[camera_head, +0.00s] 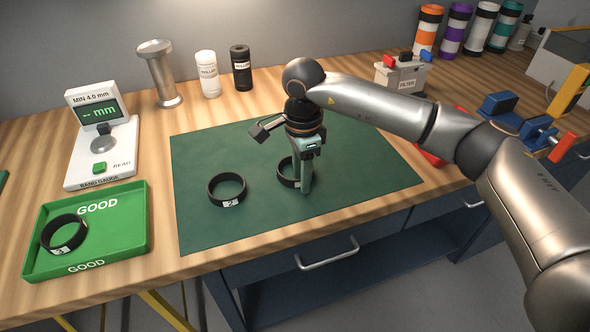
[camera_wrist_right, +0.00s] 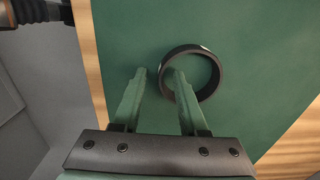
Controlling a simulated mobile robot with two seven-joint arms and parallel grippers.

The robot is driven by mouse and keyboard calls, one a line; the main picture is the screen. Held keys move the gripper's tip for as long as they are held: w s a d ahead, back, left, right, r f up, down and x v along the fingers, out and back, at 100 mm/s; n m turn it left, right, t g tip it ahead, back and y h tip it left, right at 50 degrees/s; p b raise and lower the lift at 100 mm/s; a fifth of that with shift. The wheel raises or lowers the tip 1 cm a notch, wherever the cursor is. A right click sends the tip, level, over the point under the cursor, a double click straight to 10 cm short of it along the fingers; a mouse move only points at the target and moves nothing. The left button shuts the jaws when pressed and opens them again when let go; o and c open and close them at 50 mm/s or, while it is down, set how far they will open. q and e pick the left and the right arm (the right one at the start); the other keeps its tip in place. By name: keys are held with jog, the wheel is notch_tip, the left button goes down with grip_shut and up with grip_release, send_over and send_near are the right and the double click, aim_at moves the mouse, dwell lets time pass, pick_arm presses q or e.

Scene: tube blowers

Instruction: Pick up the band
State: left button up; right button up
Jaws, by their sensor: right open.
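A black band (camera_head: 288,182) lies on the green mat (camera_head: 360,170), partly hidden behind my right gripper (camera_head: 305,188). In the right wrist view the band (camera_wrist_right: 208,92) shows as a dark ring at the fingertips. The right gripper (camera_wrist_right: 160,73) is open and points down, with the band's left wall between its two fingertips. One finger overlaps the ring's opening. I cannot tell the exact height or whether a finger touches the band. A second black band (camera_head: 229,202) with a white numbered label lies left of it on the mat. My left gripper is not in view.
A green GOOD tray (camera_head: 140,215) at the left holds another labelled band (camera_head: 66,241). Behind it stands a band gauge (camera_head: 120,145) with "-- mm" on its display. Bottles and a metal post stand at the back. The mat's front left is clear.

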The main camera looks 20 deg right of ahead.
grip_shut()
jog(key=shift+r, duration=0.1)
dwell(0.7)
